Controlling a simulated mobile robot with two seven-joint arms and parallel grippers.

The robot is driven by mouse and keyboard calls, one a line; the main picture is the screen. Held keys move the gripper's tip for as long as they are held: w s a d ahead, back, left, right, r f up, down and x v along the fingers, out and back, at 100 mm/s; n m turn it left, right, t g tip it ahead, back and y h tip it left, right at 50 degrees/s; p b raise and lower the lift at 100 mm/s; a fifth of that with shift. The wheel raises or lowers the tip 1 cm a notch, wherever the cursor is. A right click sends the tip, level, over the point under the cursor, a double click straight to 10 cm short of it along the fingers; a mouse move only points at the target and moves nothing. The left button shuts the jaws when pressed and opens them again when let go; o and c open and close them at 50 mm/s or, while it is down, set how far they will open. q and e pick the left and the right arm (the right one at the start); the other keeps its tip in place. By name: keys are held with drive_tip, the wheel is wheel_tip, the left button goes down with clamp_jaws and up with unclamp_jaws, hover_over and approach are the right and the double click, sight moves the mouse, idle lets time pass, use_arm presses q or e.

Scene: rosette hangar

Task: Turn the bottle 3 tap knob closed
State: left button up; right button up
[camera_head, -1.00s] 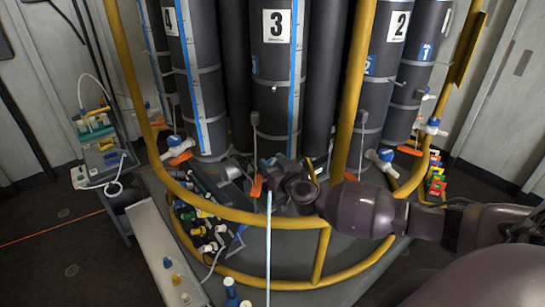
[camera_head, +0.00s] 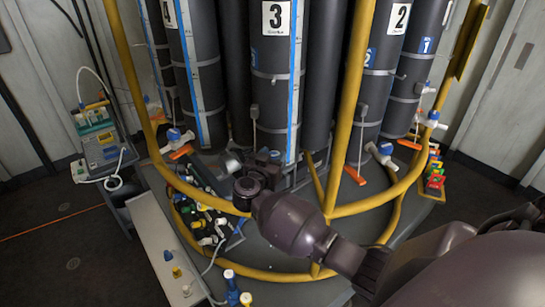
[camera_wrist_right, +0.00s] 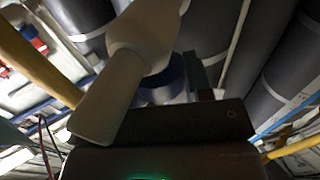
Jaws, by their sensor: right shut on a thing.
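Bottle 3 (camera_head: 270,90) is a tall dark cylinder with a white number label and blue edge lines, at the middle of the rack. My right gripper (camera_head: 264,161) is at the foot of bottle 3 and hides most of its tap there. In the right wrist view the dark gripper (camera_wrist_right: 165,122) is close up against a white tap body (camera_wrist_right: 140,50) with a blue part (camera_wrist_right: 163,80) behind it. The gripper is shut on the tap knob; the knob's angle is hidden. My left gripper is not in view.
Yellow rails (camera_head: 350,100) curve around the rack, close to my right arm. Taps with orange levers show under bottle 2 (camera_head: 383,152) and bottle 4 (camera_head: 180,140). Several coloured fittings (camera_head: 205,222) lie left of my gripper. A device cart (camera_head: 104,150) stands at the left.

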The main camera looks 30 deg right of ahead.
drive_tip(key=shift+m+g+h, duration=1.1)
drive_tip(key=shift+m+g, duration=0.5)
drive_tip(key=shift+g, duration=1)
drive_tip(key=o, duration=0.9)
drive_tip(key=shift+a, duration=0.1)
drive_tip(key=b+v, duration=0.1)
drive_tip(key=v, duration=0.9)
drive_tip(key=shift+s+a, duration=0.1)
drive_tip(key=shift+a, duration=0.15)
drive_tip(key=shift+m, duration=0.3)
